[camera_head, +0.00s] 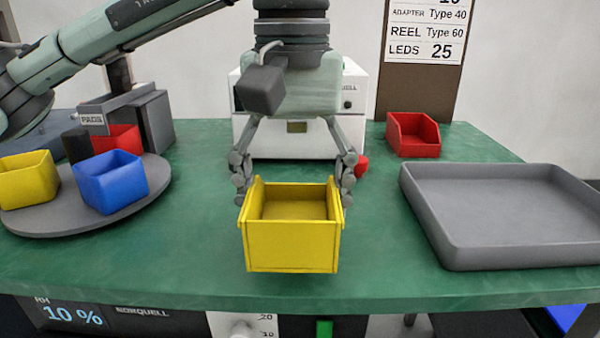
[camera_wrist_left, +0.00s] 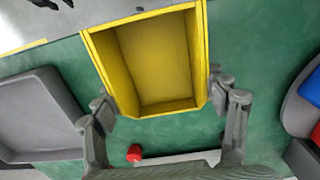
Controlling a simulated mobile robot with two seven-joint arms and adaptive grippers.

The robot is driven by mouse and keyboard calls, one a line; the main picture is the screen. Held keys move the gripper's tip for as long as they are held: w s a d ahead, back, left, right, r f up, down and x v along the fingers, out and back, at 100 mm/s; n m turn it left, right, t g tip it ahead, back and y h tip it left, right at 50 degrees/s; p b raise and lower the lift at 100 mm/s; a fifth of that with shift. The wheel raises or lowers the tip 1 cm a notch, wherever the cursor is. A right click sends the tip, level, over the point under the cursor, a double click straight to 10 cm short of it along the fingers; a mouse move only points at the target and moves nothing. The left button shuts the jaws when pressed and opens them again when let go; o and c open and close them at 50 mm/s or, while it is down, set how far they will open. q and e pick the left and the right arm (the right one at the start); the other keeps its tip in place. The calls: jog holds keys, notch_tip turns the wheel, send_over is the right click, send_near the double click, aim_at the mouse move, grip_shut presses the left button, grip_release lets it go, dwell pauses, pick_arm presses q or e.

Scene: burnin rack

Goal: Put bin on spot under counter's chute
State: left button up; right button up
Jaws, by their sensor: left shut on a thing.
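A yellow bin (camera_head: 291,246) is in the middle of the head view, above the green table near its front edge. My left gripper (camera_head: 293,190) is shut on this bin, with a finger on each side. In the left wrist view the bin (camera_wrist_left: 152,62) is empty, and the gripper (camera_wrist_left: 166,100) has its fingers against its side walls. A white counter machine (camera_head: 352,100) stands behind my left gripper, which hides most of its front. Its chute and the spot under it cannot be made out. My right gripper is not in view.
A round grey turntable (camera_head: 60,222) at left carries a blue bin (camera_head: 110,183), another yellow bin (camera_head: 28,180) and a red bin (camera_head: 118,138). A red bin (camera_head: 413,134) stands at back right. A large grey tray (camera_head: 510,215) fills the right. A small red part (camera_head: 361,166) shows near the counter.

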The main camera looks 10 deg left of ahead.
aim_at(298, 131)
pick_arm(q)
jog(key=w+a, duration=0.1)
jog(key=w, duration=0.4)
jog(key=w+a+p, duration=0.1)
jog(key=w, duration=0.5)
jog(key=w+a+p, duration=0.1)
jog(key=w, duration=0.4)
jog(key=shift+w+a, duration=0.2)
jog(key=shift+w, duration=0.05)
jog(key=shift+w+a, duration=0.1)
jog(key=shift+w, duration=0.2)
jog(key=shift+s+f, duration=0.1)
jog(key=shift+f, duration=1.6)
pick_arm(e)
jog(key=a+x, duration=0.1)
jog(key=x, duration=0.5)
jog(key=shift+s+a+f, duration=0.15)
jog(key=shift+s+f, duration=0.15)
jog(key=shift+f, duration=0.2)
pick_arm(q)
jog(key=shift+f, duration=0.25)
jog(key=o, duration=1.2)
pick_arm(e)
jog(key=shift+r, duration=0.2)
pick_arm(q)
jog(key=shift+r, duration=0.1)
